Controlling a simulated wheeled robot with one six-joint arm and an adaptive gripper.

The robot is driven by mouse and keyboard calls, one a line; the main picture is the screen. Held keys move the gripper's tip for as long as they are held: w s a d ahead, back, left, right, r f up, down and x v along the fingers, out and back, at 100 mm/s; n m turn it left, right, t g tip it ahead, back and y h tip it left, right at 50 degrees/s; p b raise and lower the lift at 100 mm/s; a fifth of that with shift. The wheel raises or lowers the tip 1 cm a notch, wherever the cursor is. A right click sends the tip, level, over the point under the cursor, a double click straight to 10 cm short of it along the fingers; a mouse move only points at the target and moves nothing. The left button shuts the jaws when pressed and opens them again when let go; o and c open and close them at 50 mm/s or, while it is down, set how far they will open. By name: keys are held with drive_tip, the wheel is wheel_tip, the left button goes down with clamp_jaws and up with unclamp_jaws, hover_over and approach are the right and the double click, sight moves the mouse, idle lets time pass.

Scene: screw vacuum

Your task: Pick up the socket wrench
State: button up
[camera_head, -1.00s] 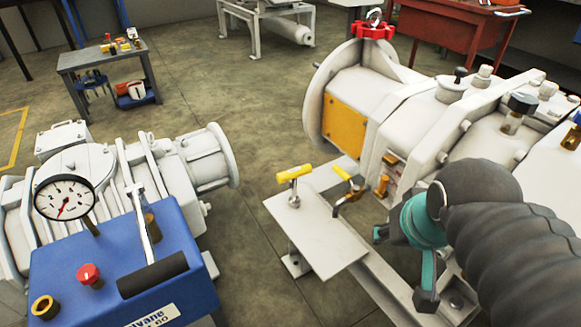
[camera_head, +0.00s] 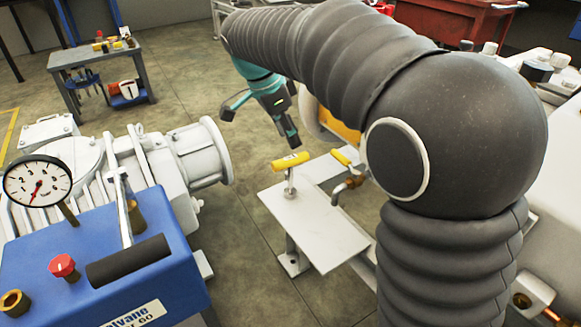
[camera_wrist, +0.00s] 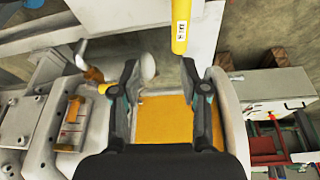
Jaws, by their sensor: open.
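The socket wrench (camera_head: 290,161) has a yellow T-handle and a metal shaft. It stands upright on a flat white metal plate (camera_head: 318,232). In the wrist view its labelled yellow handle (camera_wrist: 180,24) shows at the top edge, beyond the fingertips. My gripper (camera_head: 262,124) is above the wrench, a little to its left in the head view. Its two dark fingers are spread apart, with nothing between them in the wrist view (camera_wrist: 160,74). My arm covers much of the white pump on the right.
A yellow-handled tap (camera_head: 346,168) sits just right of the wrench. A blue pump unit (camera_head: 75,265) with a gauge (camera_head: 37,182) and a white pump (camera_head: 140,160) stand left. A yellow panel (camera_wrist: 165,120) lies below the fingers in the wrist view. Open floor lies left of the plate.

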drive_tip(key=shift+m+h, duration=0.4)
drive_tip(key=shift+m, duration=0.4)
drive_tip(key=a, duration=0.1)
drive_tip(key=w+a+f, duration=0.2)
drive_tip(key=shift+a, duration=0.3)
drive_tip(key=shift+w+f+b, duration=0.1)
drive_tip(key=shift+f+b, duration=0.2)
drive_tip(key=shift+f, duration=0.05)
drive_tip(key=b, duration=0.2)
hover_over(293, 190)
drive_tip(key=f, duration=1.2)
drive_tip(key=shift+w, duration=0.25)
clamp_jaws()
